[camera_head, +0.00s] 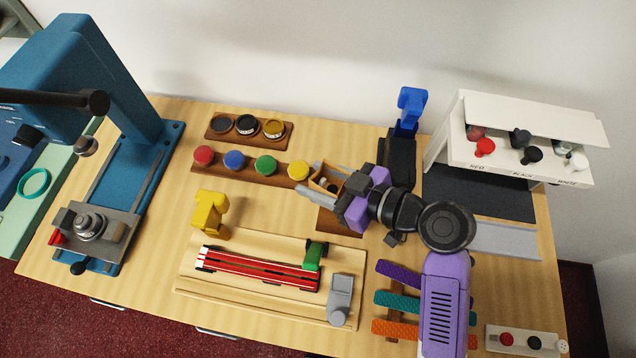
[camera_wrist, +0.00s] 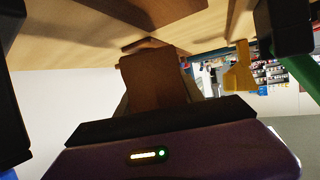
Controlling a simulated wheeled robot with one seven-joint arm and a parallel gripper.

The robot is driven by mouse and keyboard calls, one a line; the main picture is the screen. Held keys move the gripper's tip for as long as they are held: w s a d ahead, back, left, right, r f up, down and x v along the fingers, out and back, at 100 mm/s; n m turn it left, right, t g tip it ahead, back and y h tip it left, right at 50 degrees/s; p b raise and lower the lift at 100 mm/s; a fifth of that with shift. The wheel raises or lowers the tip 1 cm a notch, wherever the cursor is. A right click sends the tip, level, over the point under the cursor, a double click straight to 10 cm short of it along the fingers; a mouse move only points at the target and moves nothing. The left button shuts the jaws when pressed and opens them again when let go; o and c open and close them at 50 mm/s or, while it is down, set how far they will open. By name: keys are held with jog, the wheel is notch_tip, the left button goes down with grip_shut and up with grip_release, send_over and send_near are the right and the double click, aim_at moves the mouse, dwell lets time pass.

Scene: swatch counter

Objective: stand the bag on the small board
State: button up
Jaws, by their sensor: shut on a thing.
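The bag (camera_head: 321,183), a small tan-brown open-topped thing, is between the fingers of my gripper (camera_head: 326,181) in the head view. My gripper is shut on it. In the wrist view a brown block-like shape, most likely the bag (camera_wrist: 152,82), fills the space in front of the palm. The small board (camera_head: 340,225) is a flat brown piece on the counter, just below the bag in the head view and partly hidden by my gripper. Whether the bag touches the board or hangs above it, I cannot tell.
A rack of coloured round knobs (camera_head: 233,163) lies just left of my gripper. A yellow clamp-like figure (camera_head: 210,212) and a wooden tray with red rails (camera_head: 185,283) stand nearer the front. A black stand with a blue top (camera_head: 410,105) is behind right.

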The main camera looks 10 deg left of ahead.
aim_at(318, 188)
jog(key=shift+f, duration=1.45)
jog(key=shift+f, duration=0.15)
jog(key=o, duration=1.4)
jog(key=shift+o, duration=0.2)
jog(key=shift+d+r, duration=0.15)
jog(key=shift+r, duration=0.1)
jog(key=b+v, duration=0.1)
jog(key=v, duration=1)
jog(key=shift+s+d+r+b, duration=0.1)
jog(key=shift+s+d+b, duration=0.15)
jog(key=shift+d+b, duration=0.05)
